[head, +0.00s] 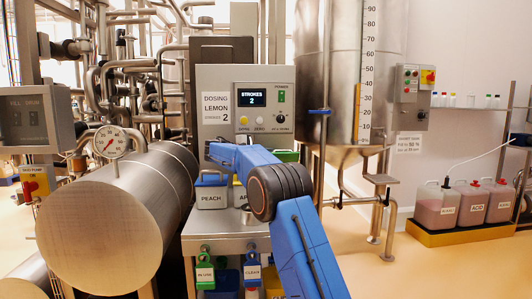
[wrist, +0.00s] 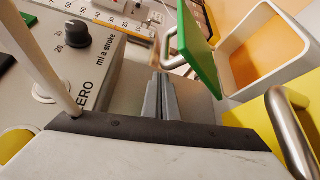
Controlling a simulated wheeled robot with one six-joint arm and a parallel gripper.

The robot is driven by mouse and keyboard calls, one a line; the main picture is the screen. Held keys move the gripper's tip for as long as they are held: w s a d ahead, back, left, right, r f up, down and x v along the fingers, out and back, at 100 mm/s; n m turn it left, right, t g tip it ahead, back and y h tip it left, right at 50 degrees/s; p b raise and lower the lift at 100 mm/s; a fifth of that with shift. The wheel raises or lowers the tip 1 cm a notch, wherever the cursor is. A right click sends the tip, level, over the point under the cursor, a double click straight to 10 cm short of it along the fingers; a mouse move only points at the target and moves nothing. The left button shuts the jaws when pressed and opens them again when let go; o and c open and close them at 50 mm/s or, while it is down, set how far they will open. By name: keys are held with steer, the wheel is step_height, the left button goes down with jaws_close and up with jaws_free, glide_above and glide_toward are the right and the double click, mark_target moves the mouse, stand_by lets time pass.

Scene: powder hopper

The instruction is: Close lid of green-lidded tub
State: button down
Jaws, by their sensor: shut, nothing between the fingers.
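The green lid (wrist: 198,48) stands open and tilted in the wrist view, along the left side of its white tub (wrist: 232,78). Orange contents (wrist: 262,50) show inside the open tub. In the head view a strip of the green lid (head: 286,156) shows behind my blue arm, which hides most of the tub. My gripper (wrist: 161,77) is shut and empty in the wrist view. Its fingertips are to the left of the green lid and apart from it in the picture. In the head view I cannot make out the gripper.
A yellow lid (wrist: 262,125) with a metal handle (wrist: 290,130) is close at the right of the wrist view. The dosing panel with a black knob (wrist: 75,33) is at the left.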

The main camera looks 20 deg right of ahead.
steer(key=shift+s+a, duration=0.15)
steer(key=shift+s, duration=0.35)
stand_by(0.3)
